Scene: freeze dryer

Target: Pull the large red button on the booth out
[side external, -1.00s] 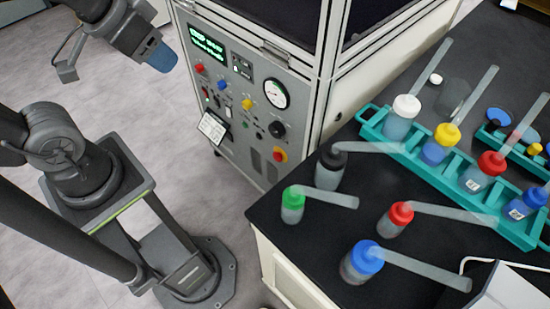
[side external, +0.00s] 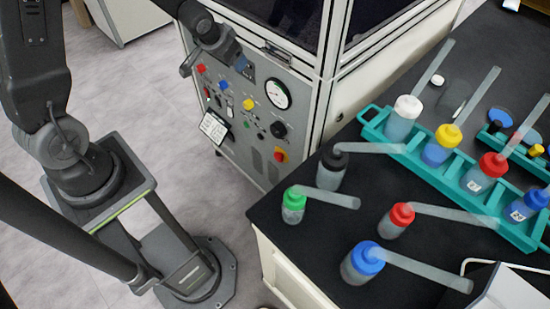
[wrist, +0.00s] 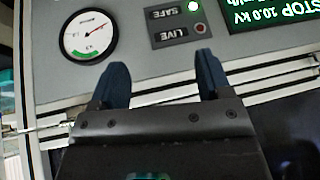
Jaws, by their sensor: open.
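The large red button (side external: 280,154) sits on a yellow base low on the right of the booth's front panel (side external: 262,140) in the side view. It does not show in the wrist view. My gripper (side external: 244,68) is at the upper part of the panel, above and left of the button and well apart from it. In the wrist view my gripper (wrist: 162,72) has two dark blue fingers spread apart with nothing between them. They point at the panel near the SAFE and LIVE lamps (wrist: 180,22). I cannot tell whether they touch the panel.
The panel also carries a round gauge (side external: 277,94), a black knob (side external: 277,130), small coloured knobs and a white card (side external: 214,127). A black bench (side external: 330,250) with several capped bottles and a teal rack (side external: 440,175) stands to the right.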

